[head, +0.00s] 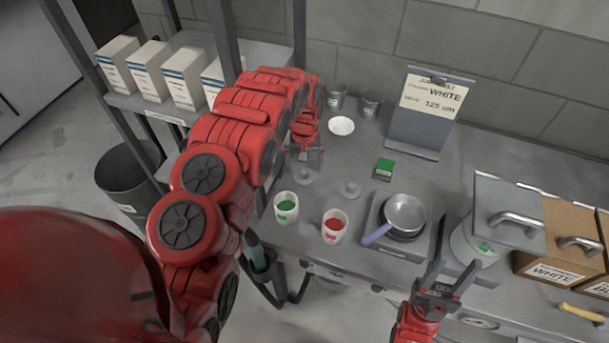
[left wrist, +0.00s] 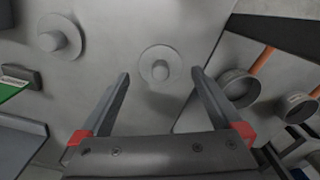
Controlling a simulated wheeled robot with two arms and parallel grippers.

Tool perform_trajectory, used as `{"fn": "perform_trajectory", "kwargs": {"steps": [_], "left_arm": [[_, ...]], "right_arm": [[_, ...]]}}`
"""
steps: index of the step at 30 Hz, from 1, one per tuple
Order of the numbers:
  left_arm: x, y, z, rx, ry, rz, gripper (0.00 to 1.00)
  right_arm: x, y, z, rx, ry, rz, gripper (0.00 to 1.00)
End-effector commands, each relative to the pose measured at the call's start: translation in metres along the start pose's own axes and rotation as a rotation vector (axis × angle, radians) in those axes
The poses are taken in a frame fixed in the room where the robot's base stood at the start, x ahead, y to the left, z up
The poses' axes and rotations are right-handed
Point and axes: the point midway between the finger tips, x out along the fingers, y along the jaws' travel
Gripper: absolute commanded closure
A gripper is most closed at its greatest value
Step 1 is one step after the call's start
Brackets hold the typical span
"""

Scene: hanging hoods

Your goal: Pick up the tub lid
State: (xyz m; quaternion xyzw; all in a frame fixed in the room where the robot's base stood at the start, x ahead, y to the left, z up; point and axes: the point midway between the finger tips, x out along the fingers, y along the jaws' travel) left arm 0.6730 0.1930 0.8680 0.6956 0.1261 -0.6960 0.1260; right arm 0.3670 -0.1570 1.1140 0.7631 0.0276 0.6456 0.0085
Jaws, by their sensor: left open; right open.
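Two small round grey lids with knobs lie flat on the grey bench. The left lid (head: 303,176) is just below my left gripper (head: 306,158) in the head view. In the left wrist view this lid (left wrist: 158,66) appears between the fingertips, with its knob up. My left gripper is open and empty, pointing down, apart from the lid as far as I can see. The other lid (head: 350,189) lies to its right. My right gripper (head: 457,268) is open and empty near the bench's front edge, by the white bucket.
A tub with green contents (head: 286,208) and one with red contents (head: 334,226) stand in front of the lids. A white dish (head: 341,126) and cups (head: 371,104) are behind.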

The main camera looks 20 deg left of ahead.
Motion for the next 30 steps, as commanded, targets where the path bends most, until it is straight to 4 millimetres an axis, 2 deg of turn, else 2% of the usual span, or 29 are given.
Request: {"fn": "perform_trajectory", "kwargs": {"steps": [3,9,19,30], "left_arm": [[0.011,0.0,-0.002,0.0,0.0,0.001,0.0],[0.03,0.0,-0.003,0.0,0.002,0.001,0.0],[0.034,0.0,-0.003,0.0,0.001,0.001,0.0],[0.034,0.0,-0.002,0.0,0.001,0.001,0.67]], "right_arm": [[0.012,0.001,-0.002,0.0,0.0,0.0,0.5],[0.017,0.001,-0.003,0.0,0.0,0.0,0.5],[0.017,0.001,-0.003,0.0,0.0,0.0,0.5],[0.017,0.001,-0.003,0.0,0.0,0.0,0.5]]}}
